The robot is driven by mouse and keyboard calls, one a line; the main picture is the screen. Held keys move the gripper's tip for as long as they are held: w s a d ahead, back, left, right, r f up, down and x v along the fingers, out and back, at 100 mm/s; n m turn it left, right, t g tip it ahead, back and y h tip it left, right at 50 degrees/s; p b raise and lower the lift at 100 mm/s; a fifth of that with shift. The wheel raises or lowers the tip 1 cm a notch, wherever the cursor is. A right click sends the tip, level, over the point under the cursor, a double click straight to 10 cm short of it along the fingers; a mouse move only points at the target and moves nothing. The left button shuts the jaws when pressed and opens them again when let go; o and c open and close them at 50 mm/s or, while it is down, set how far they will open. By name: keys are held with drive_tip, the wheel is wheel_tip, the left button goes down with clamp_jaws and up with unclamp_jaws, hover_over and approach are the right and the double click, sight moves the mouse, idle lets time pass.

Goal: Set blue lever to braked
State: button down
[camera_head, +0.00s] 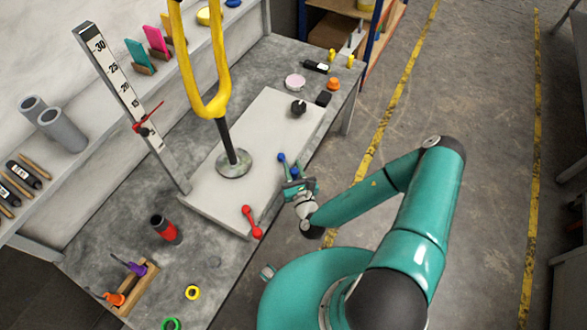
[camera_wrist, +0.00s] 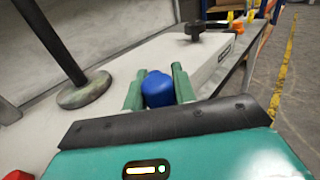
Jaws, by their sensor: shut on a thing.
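The blue lever (camera_head: 282,158) is at the front edge of the pale plate on the bench, in the head view. In the wrist view its rounded blue knob (camera_wrist: 157,88) sits between the two green fingers of my gripper (camera_wrist: 158,86). My gripper (camera_head: 293,176) is shut on this knob. The rest of the lever is mostly hidden by the gripper in the wrist view. No braked marking can be made out.
A yellow fork (camera_head: 206,100) rises from a round base behind. A black knob (camera_head: 298,108) sits near the plate's far end.

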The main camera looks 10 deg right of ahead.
drive_tip(key=shift+a, duration=0.15)
drive_tip(key=c, duration=1.1)
unclamp_jaws()
drive_tip(key=shift+c, duration=0.2)
drive_tip(key=shift+s, duration=0.1)
